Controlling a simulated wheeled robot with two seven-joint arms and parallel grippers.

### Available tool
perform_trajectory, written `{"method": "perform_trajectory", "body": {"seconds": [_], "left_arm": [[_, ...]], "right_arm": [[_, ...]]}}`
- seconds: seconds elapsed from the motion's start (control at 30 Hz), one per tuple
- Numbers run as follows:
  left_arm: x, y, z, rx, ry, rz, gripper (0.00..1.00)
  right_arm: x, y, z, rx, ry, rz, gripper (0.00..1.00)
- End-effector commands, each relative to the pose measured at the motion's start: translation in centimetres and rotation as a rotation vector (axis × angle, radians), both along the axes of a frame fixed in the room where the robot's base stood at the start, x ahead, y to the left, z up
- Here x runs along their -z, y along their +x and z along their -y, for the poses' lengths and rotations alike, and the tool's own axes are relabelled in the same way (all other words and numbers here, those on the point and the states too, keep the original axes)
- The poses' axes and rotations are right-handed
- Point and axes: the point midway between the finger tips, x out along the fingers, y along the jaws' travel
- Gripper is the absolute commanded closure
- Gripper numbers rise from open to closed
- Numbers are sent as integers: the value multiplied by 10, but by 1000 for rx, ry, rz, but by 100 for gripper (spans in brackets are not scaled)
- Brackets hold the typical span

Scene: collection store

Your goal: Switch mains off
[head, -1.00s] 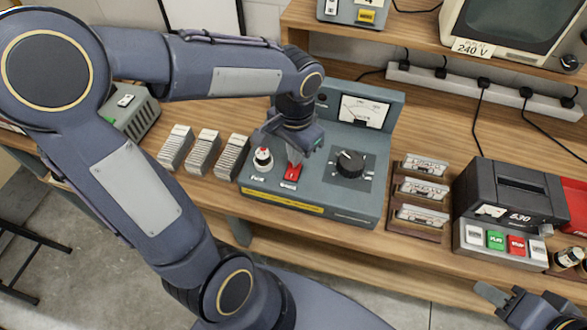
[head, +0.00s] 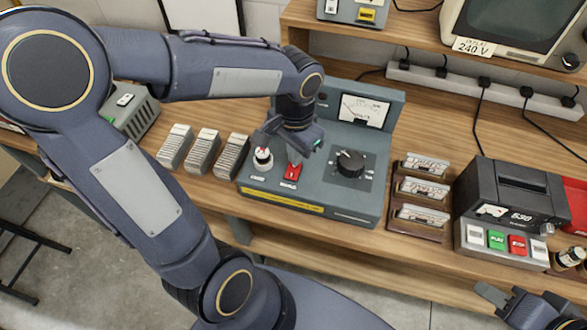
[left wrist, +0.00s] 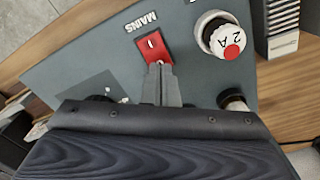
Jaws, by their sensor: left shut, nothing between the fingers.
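The mains switch (head: 292,172) is a red rocker on the sloping front of a grey-blue control unit (head: 330,203). In the left wrist view the red rocker (left wrist: 152,46) has a white line on it and the word MAINS beside it. My left gripper (head: 295,157) is shut and empty, its fingertips at the rocker's edge. In the left wrist view the closed fingertips (left wrist: 160,70) overlap that edge; I cannot tell whether they press on it. My right gripper (head: 515,300) is partly in view at the lower right, away from the unit; its jaw gap is unclear.
A white knob with a red top (head: 262,158) sits just left of the switch, and a black dial (head: 350,163) to its right. A meter (head: 363,111) stands behind. Card stacks (head: 203,150) flank the left, labelled holders (head: 421,190) and a black device (head: 515,190) the right.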

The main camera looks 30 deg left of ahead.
Motion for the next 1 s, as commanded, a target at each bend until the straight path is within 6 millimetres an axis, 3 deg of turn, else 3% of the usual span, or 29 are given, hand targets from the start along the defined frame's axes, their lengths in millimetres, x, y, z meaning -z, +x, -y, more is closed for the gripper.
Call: {"method": "perform_trajectory", "body": {"seconds": [1.0], "left_arm": [[13,0,0,0,0,-1,100]], "right_arm": [[10,0,0,0,0,0,64]]}}
